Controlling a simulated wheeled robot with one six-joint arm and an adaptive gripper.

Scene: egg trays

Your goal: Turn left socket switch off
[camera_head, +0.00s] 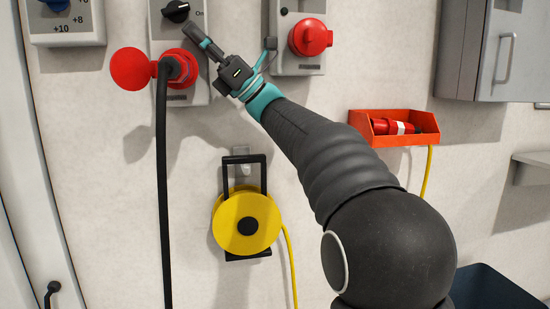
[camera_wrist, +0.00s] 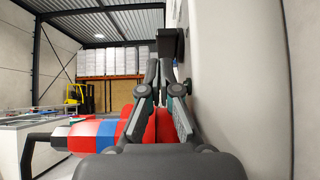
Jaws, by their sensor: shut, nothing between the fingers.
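The left socket (camera_head: 199,92) is a grey wall box at the top left, with a black rotary switch (camera_head: 175,11) on its upper part. An "On" label shows at the knob's right. A red plug (camera_head: 181,68) with a black cable sits in the socket, beside its open red lid (camera_head: 130,69). My gripper (camera_head: 190,30) is shut and empty, just below and right of the switch. In the wrist view its fingertips (camera_wrist: 160,66) meet above the red plug. A dark block, probably the switch (camera_wrist: 171,43), shows past them; I cannot tell whether they touch.
The right socket (camera_head: 299,62) has a closed red cover. A yellow cable reel (camera_head: 247,222) hangs below. An orange holder (camera_head: 365,128) with a red connector and a grey cabinet (camera_head: 490,50) are at the right. The black cable (camera_head: 162,200) hangs down the left side.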

